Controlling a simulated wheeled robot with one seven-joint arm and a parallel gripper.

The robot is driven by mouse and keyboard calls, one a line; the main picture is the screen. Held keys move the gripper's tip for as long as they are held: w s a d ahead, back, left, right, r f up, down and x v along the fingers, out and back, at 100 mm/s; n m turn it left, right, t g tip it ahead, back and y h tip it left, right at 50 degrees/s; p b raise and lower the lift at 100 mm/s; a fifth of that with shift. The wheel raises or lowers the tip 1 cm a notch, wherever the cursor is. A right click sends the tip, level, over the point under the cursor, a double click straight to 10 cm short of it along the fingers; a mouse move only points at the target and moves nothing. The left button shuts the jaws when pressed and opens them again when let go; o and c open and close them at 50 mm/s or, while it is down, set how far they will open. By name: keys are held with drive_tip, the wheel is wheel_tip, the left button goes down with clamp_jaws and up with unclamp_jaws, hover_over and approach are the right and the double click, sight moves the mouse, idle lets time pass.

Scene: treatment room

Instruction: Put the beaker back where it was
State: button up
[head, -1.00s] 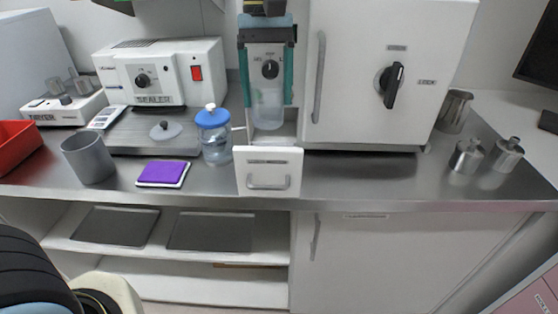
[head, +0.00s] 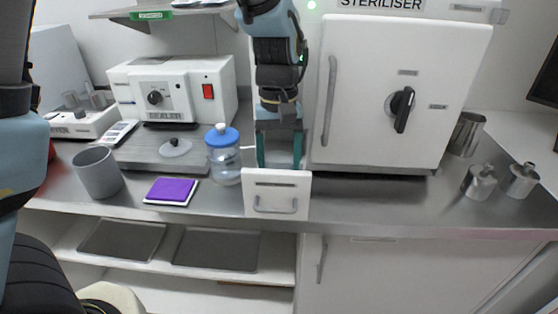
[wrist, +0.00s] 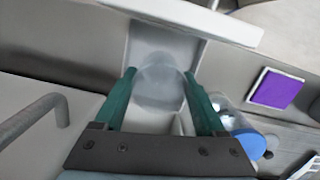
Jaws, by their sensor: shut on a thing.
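The beaker (wrist: 160,88) is clear and faintly seen between my fingers in the wrist view. My gripper (head: 279,150) is shut on it, with one green finger on each side. The gripper points down into an open small drawer (head: 277,194) with a white front and a grey handle. In the wrist view the drawer's white front (wrist: 190,18) lies beyond the beaker, and the beaker is over or inside the drawer's grey interior. Whether its base touches the drawer floor cannot be told. In the head view the drawer front and fingers mostly hide the beaker.
A blue-lidded jar (head: 223,157) stands close left of the drawer. A white steriliser cabinet (head: 385,95) stands close right. A purple pad (head: 172,190), a grey cup (head: 98,172) and a sealer (head: 175,92) are further left. Bare counter (head: 380,205) lies in front of the cabinet.

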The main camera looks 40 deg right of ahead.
drive_tip(key=shift+f, duration=0.15)
drive_tip(key=o, duration=1.4)
drive_tip(key=r, duration=0.4)
drive_tip(key=r+b, duration=0.1)
drive_tip(key=r, duration=0.3)
drive_tip(key=w+r, duration=0.1)
drive_tip(key=r, duration=0.3)
drive_tip(key=shift+w+d+r, duration=0.1)
drive_tip(key=shift+d+r, duration=0.05)
drive_tip(key=shift+d, duration=0.2)
